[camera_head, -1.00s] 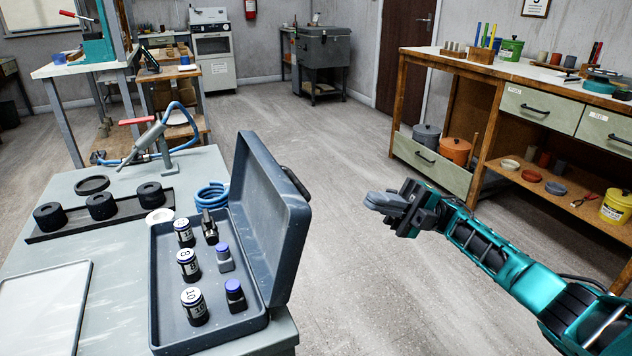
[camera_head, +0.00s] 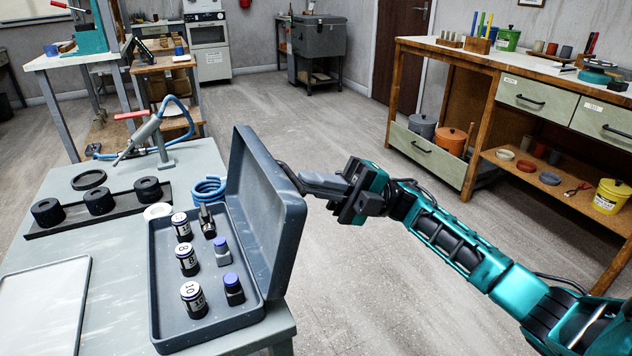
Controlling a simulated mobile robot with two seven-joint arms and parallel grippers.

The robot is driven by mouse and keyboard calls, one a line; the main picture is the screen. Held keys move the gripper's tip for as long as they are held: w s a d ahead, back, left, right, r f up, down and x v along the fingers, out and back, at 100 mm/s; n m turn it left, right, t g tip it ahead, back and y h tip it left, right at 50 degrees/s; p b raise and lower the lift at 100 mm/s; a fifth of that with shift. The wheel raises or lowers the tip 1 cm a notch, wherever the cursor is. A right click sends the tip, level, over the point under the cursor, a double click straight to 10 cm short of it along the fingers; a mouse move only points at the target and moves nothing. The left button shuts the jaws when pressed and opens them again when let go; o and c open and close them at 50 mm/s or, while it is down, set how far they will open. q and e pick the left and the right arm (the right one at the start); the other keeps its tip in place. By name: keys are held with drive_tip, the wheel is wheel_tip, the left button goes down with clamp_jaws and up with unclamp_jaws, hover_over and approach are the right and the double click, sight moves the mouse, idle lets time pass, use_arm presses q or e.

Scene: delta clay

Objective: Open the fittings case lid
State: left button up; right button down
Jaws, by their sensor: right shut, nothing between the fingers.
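The fittings case (camera_head: 165,318) sits on the grey table near its right edge, with several numbered and blue-topped fittings inside. Its lid (camera_head: 262,205) stands up on the right side, open, at roughly a right angle or slightly past it. A dark handle (camera_head: 290,178) is on the lid's outer face. My right gripper (camera_head: 308,181) is shut and empty, with its fingertips close to the handle on the lid's outer side. I cannot tell whether they touch. My left gripper is not in view.
On the table (camera_head: 110,270) are a black rack (camera_head: 75,222) with black rings, a pale tray (camera_head: 40,310), a blue coiled hose (camera_head: 208,190) and a stand with a blue hose. A wooden bench (camera_head: 440,70) stands at the right. The floor between is clear.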

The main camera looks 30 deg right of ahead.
drive_tip(key=a+r+h+p, duration=0.1)
drive_tip(key=p, duration=0.1)
drive_tip(key=r+h+p, duration=0.1)
drive_tip(key=p, duration=0.1)
drive_tip(key=shift+a+r+h, duration=0.25)
drive_tip(key=shift+a+h, duration=0.05)
drive_tip(key=shift+a, duration=0.1)
drive_tip(key=shift+f, duration=0.1)
